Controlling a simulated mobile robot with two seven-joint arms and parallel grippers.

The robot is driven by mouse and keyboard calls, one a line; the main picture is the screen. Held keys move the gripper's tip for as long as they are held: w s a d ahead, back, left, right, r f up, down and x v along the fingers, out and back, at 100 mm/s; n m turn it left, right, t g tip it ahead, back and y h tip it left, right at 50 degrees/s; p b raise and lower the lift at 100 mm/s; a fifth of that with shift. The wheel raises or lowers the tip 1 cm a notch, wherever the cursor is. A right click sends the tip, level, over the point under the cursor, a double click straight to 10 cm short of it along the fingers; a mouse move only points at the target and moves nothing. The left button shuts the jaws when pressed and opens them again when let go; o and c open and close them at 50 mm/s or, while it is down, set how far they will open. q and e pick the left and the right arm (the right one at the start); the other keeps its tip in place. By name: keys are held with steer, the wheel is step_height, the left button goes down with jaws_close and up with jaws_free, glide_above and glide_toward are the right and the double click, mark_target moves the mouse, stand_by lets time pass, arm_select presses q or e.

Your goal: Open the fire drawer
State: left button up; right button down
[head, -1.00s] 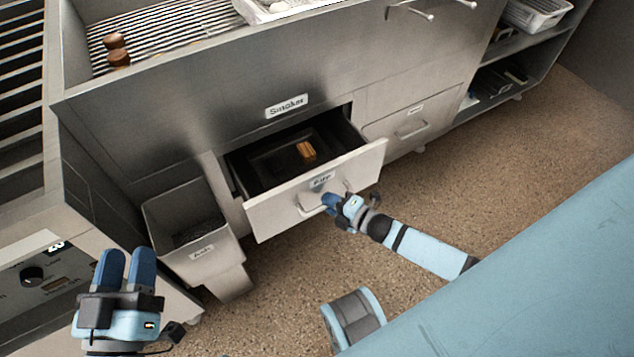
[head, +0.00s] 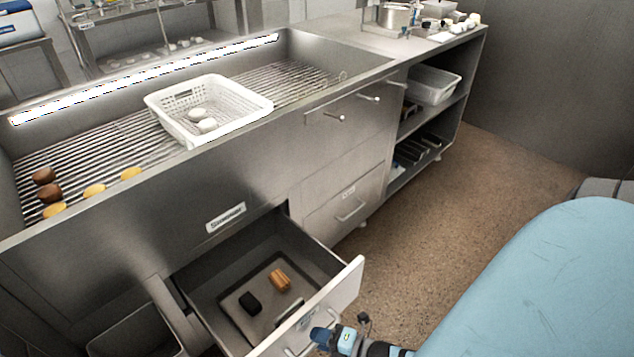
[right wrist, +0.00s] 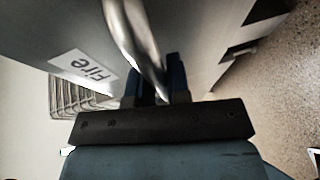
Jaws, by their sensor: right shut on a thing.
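The fire drawer (head: 352,284) is pulled well out from under the smoker in the head view. Inside it lie a brown wood block (head: 279,280) and a black piece (head: 250,303) on a dark tray. My right gripper (head: 322,337) is at the drawer's front, at its handle (head: 297,350). In the right wrist view, the fingers (right wrist: 158,85) are shut on the curved metal handle (right wrist: 132,40), beside the label reading "Fire" (right wrist: 84,70). My left gripper is out of view.
A closed drawer (head: 345,205) is right of the fire drawer. A bin (head: 135,335) stands at its left. The grill above holds a white perforated basket (head: 210,110) and several food pieces. Open floor (head: 430,200) lies to the right.

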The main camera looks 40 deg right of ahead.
steer(key=c, duration=1.1)
jaws_free()
steer(key=shift+s+d, duration=0.15)
steer(key=shift+s, duration=0.1)
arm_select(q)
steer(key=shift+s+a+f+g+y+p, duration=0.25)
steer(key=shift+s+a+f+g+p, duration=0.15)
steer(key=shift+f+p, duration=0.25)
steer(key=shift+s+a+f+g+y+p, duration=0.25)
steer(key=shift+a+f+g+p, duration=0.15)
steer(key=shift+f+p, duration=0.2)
arm_select(e)
steer(key=v, duration=1.3)
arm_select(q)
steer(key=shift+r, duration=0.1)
arm_select(e)
steer(key=shift+s+d+r, duration=0.1)
